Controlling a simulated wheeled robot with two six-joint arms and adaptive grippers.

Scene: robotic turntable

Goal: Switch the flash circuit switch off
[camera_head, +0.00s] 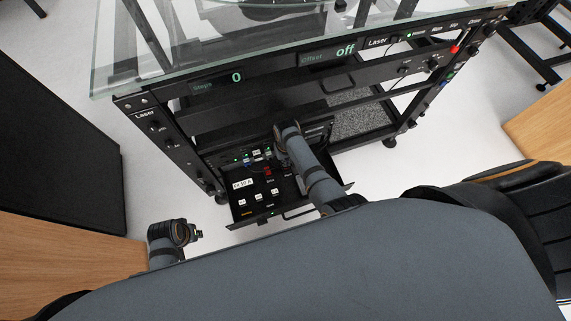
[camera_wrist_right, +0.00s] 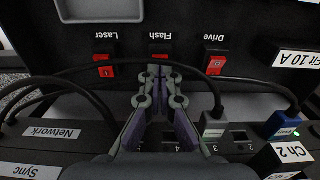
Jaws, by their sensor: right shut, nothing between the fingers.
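In the right wrist view, three red rocker switches sit in a row on a black panel, with upside-down labels Laser, Flash and Drive. The flash switch (camera_wrist_right: 158,58) is in the middle, and my right gripper (camera_wrist_right: 160,72) is in front of it, shut and empty, its fingertips covering the switch's lower part. I cannot tell whether they touch, nor which way the rocker is set. In the head view, my right arm reaches over the open drawer, and its fingers are hard to make out. My left gripper (camera_head: 198,235) is at the lower left, away from the rack; its fingers are too small to judge.
The laser switch (camera_wrist_right: 104,66) and drive switch (camera_wrist_right: 216,64) flank the flash switch closely. Dark cables curve around both sides of my fingers; a grey plug (camera_wrist_right: 213,128) and a blue plug (camera_wrist_right: 283,124) are on the right. The glass tabletop (camera_head: 150,70) overhangs the drawer (camera_head: 243,212).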

